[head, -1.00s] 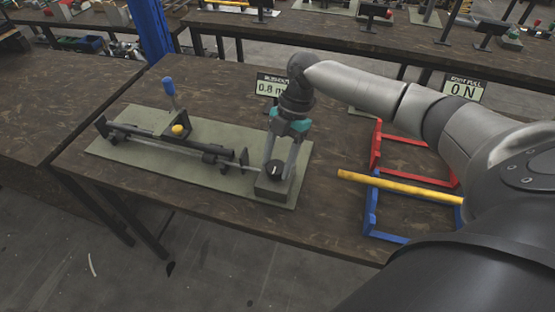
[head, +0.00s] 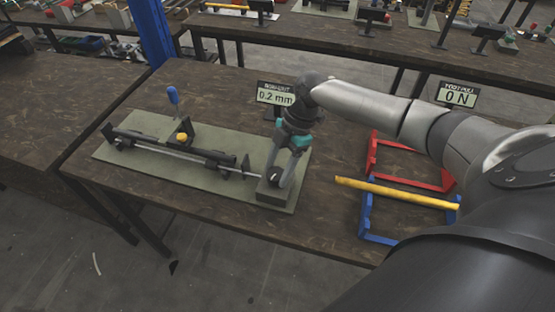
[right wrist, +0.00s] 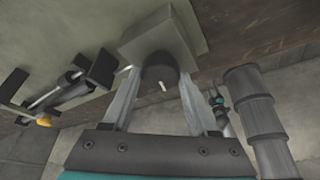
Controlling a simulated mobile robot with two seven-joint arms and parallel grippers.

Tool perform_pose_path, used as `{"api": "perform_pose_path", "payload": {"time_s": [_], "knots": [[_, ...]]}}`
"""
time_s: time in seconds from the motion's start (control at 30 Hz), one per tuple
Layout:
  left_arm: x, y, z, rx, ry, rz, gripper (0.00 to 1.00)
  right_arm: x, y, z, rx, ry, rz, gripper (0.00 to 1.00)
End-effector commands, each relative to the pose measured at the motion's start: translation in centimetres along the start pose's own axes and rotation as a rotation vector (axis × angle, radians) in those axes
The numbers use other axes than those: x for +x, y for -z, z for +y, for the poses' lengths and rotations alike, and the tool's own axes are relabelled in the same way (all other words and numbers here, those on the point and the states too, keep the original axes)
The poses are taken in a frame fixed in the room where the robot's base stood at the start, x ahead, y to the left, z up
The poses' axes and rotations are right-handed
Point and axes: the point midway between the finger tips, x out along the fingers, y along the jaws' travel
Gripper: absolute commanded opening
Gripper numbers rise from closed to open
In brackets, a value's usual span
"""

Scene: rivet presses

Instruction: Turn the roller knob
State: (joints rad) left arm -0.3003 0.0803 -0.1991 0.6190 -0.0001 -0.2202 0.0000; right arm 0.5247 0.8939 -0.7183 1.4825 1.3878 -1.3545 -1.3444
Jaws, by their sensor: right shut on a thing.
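The roller knob (head: 274,178) is a small black knob with a white mark, on a grey block at the right end of the press fixture. It also shows in the right wrist view (right wrist: 160,70). My right gripper (head: 281,172) reaches down from above, with its two fingers on either side of the knob, shut on it. The fixture (head: 175,150) has a dark rail and rod, a yellow knob (head: 182,138) and a blue-handled lever (head: 173,97). A display (head: 276,95) behind it reads 0.2 mm. My left gripper is not in view.
The fixture stands on a grey-green mat (head: 135,168) on a dark wooden table. To the right, a yellow rod (head: 395,191) lies across a blue frame (head: 366,215), beside a red frame (head: 373,155). Another display (head: 457,95) reads 0 N.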

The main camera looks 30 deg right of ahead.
Motion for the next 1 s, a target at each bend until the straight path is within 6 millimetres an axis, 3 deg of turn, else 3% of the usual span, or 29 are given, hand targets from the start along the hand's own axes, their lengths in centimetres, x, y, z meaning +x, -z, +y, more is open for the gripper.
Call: {"api": "perform_pose_path", "payload": {"time_s": [0.1, 0.5, 1.0], "knots": [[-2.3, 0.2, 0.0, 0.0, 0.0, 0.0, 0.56, -0.5, 0.2, -0.2, 0.098, -0.035, 0.001, 0.03], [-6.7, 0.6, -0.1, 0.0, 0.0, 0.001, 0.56, -0.3, 0.2, -0.4, 0.384, -0.155, 0.001, 0.03], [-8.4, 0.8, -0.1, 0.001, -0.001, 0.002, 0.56, -0.1, 0.1, -0.3, 0.524, -0.218, 0.0, 0.03]]}}
